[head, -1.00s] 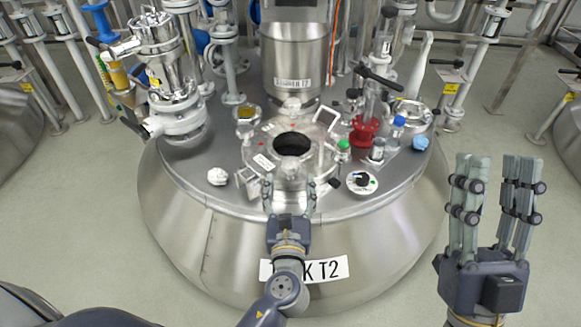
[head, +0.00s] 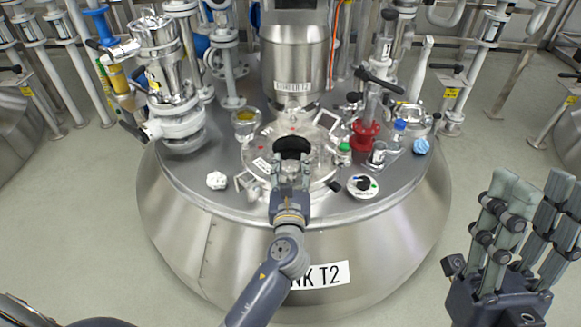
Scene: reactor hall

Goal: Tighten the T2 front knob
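The steel tank T2 (head: 230,240) stands in front of me with its label (head: 320,275) partly covered by my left arm. On its top is a round hatch (head: 253,158) with a dark opening (head: 292,145). My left gripper (head: 290,165) is at the hatch's front edge, fingers pointing away from me. Something pale shows between its fingers, at the place of the front knob. The gripper hides most of it, and I cannot tell whether the fingers touch it. My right gripper (head: 530,215) is at the right, away from the tank, with its fingers apart and empty.
A white knob-like piece (head: 217,180) lies left of the hatch. A steel column (head: 294,60) rises behind. Floor (head: 85,210) is clear on the left.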

